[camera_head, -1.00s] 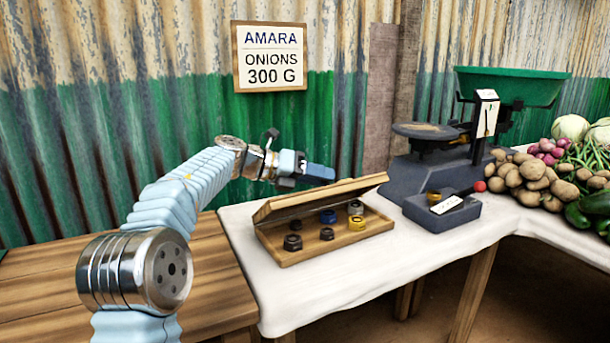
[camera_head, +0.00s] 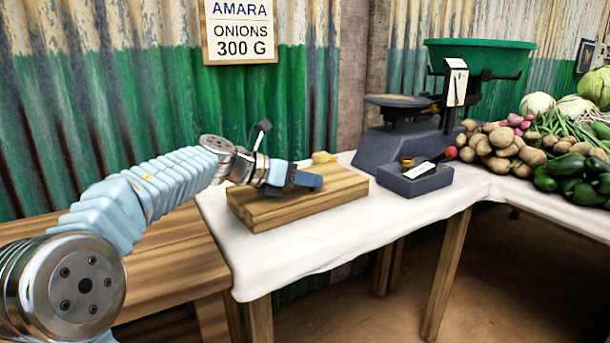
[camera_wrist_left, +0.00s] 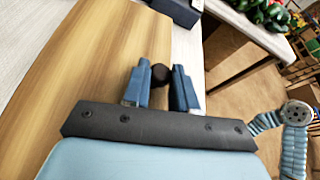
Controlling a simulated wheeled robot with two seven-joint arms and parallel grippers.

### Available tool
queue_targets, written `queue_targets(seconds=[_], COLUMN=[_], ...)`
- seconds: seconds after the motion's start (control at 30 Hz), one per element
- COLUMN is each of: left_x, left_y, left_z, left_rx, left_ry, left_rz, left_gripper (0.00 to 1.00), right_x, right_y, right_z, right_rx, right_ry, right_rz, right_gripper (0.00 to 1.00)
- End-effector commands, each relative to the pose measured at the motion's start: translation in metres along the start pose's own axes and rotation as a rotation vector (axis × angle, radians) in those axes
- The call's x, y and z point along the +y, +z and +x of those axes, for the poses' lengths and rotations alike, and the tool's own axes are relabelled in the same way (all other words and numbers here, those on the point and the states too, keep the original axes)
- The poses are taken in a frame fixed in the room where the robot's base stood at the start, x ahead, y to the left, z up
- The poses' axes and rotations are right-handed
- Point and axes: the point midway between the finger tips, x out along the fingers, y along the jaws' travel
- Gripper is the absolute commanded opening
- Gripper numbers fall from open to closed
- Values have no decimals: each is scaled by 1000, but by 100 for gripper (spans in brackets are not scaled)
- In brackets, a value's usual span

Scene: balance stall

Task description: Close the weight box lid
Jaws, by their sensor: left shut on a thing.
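The wooden weight box (camera_head: 290,213) stands on the white cloth, with its lid (camera_head: 343,180) lying flat over it. The weights inside are hidden. My left gripper (camera_head: 308,180) is low over the lid's top. In the left wrist view, the pale wooden lid (camera_wrist_left: 85,65) fills the left side. There the fingers of my left gripper (camera_wrist_left: 161,88) are shut on a small dark round knob (camera_wrist_left: 160,75) near the lid's edge. I cannot tell clearly whether the knob is part of the lid. My right gripper is not in view.
The scale (camera_head: 405,145) with its green pan (camera_head: 480,62) stands right of the box, and a grey tray (camera_head: 415,181) is in front of it. A yellowish thing (camera_head: 323,157) lies behind the box. Vegetables (camera_head: 560,160) are at the right. Cloth in front is clear.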

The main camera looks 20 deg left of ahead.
Motion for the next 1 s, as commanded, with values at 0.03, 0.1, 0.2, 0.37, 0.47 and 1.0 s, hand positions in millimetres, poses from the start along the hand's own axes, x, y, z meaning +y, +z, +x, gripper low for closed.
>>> queue_targets(seconds=[0.03, 0.1, 0.2, 0.37, 0.47, 1.0], left_x=[-2, -2, -2, -3, -3, 1], left_y=[-2, -3, -4, -4, -5, -5], left_z=[2, 2, 3, 3, 3, 2], left_rx=[3, 3, 4, 6, 7, 6], left_ry=[-7, -8, -9, -11, -12, -2], left_rz=[-2, -2, -3, -3, -3, -4], left_gripper=[0, 0, 0, 0, 0, 51], right_x=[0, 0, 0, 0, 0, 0], right_y=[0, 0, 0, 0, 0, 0], right_z=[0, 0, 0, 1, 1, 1], right_rx=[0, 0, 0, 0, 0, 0], right_ry=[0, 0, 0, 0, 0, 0], right_rz=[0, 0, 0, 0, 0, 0], right_gripper=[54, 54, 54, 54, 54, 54])
